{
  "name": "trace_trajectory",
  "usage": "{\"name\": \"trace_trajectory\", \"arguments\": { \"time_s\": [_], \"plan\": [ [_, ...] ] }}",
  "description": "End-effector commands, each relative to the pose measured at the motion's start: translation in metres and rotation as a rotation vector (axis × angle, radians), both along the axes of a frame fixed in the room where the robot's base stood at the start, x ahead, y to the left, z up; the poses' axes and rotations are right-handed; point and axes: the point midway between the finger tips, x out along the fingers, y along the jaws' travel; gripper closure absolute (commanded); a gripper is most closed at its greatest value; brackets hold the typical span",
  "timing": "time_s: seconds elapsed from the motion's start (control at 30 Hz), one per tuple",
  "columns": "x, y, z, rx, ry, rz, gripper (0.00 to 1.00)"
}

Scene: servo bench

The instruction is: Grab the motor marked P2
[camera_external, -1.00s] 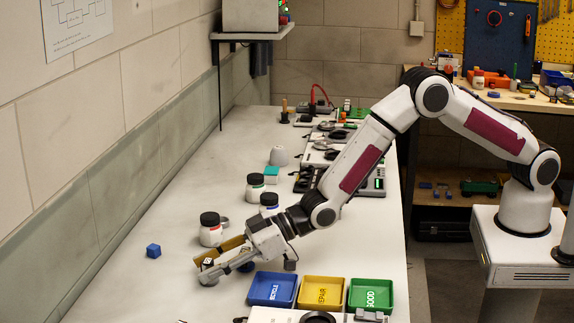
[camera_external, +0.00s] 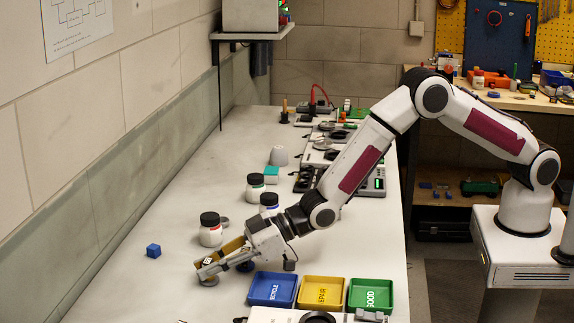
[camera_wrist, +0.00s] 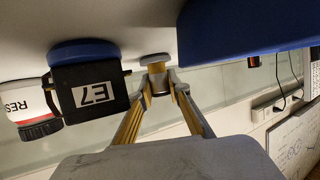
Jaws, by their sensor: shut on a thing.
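My gripper (camera_external: 203,269) is low over the bench at the left front, its fingers shut on a small dark motor (camera_external: 207,262) with a white mark. A grey disc (camera_external: 209,281) shows just below it. In the wrist view my fingertips (camera_wrist: 158,82) close on the sides of this small motor (camera_wrist: 157,70), with the grey disc at its far end. Its marking is not readable, so I cannot tell if it is P2. A black motor labelled E7 (camera_wrist: 93,92) on a blue disc stands beside my gripper, apart from it.
White jars with black lids (camera_external: 210,230) stand behind my gripper. Blue RECYCLE (camera_external: 270,289), yellow REPAIR (camera_external: 322,292) and green GOOD (camera_external: 371,295) trays stand to the right. The bench left of the gripper is mostly clear.

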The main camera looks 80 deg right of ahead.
Motion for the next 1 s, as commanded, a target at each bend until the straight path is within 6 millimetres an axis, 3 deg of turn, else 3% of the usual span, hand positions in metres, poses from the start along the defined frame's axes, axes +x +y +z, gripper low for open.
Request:
{"name": "trace_trajectory", "arguments": {
  "time_s": [0.37, 1.0],
  "plan": [
    [0.001, 0.000, 0.016, 0.001, -0.003, 0.000, 1.00],
    [0.001, 0.000, 0.095, 0.003, -0.003, 0.000, 1.00]
  ]
}}
